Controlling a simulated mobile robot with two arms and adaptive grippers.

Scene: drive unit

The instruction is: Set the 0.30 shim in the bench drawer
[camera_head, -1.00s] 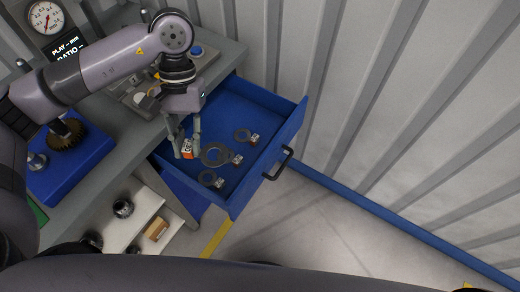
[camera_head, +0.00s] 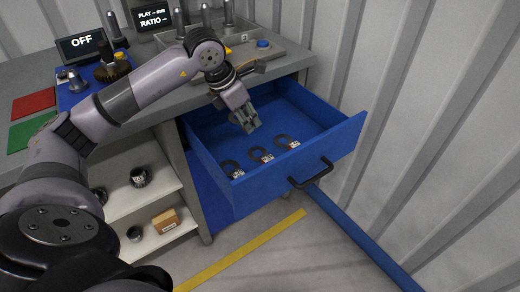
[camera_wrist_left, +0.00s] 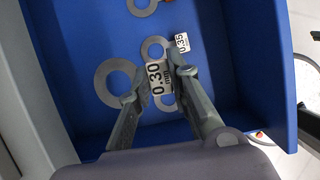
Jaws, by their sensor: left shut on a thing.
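My left gripper (camera_head: 248,124) is over the open blue bench drawer (camera_head: 219,195), inside its outline. In the left wrist view its fingers (camera_wrist_left: 158,80) are shut on the white tag of the 0.30 shim (camera_wrist_left: 119,82). The shim's flat grey ring extends to the left of the fingers and looks larger than the rings below, so it appears held above the drawer floor. In the head view the gripper hides most of this shim. My right gripper is not in view.
Several tagged grey rings lie in the drawer, including one marked 0.35 (camera_wrist_left: 155,48) and one near the front left corner (camera_head: 230,168). The drawer floor behind them is clear. A black handle (camera_head: 312,176) sticks out in front. A corrugated wall (camera_head: 420,120) stands to the right.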

